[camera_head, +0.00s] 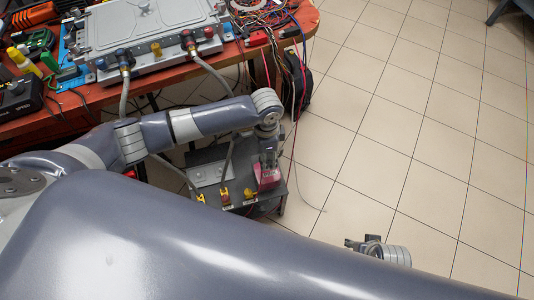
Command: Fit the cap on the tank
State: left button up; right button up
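A pink translucent tank (268,178) stands on the right part of a dark grey unit on the floor, below the table's front edge. My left gripper (268,152) points down right above the tank and covers its top. Its fingers are too small and overlapped to show whether they are open or shut. I cannot make out a cap; the tank's neck is hidden behind the gripper. My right gripper (354,242) is over the bare floor, right of the unit and apart from it. My own arm hides part of its wrist, and its finger opening is unclear.
The grey unit (210,172) has several yellow fittings and hoses rising to a grey metal case (150,35) on the red table (105,95). Tools and tangled wires crowd the table. Thin cables hang near the tank. The tiled floor (410,120) on the right is clear.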

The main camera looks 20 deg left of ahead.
jog(key=shift+s+f, duration=0.3)
jog(key=shift+f, duration=0.25)
jog(key=shift+s+f, duration=0.3)
jog(key=shift+f, duration=0.2)
jog(key=shift+w+r, duration=0.1)
jog(key=shift+w, duration=0.05)
jog(key=shift+p, duration=0.3)
jog(key=shift+s+d+f, duration=0.1)
jog(key=shift+s+f, duration=0.1)
jog(key=shift+f, duration=0.4)
jog(key=shift+w+r, duration=0.2)
jog(key=shift+r, duration=0.05)
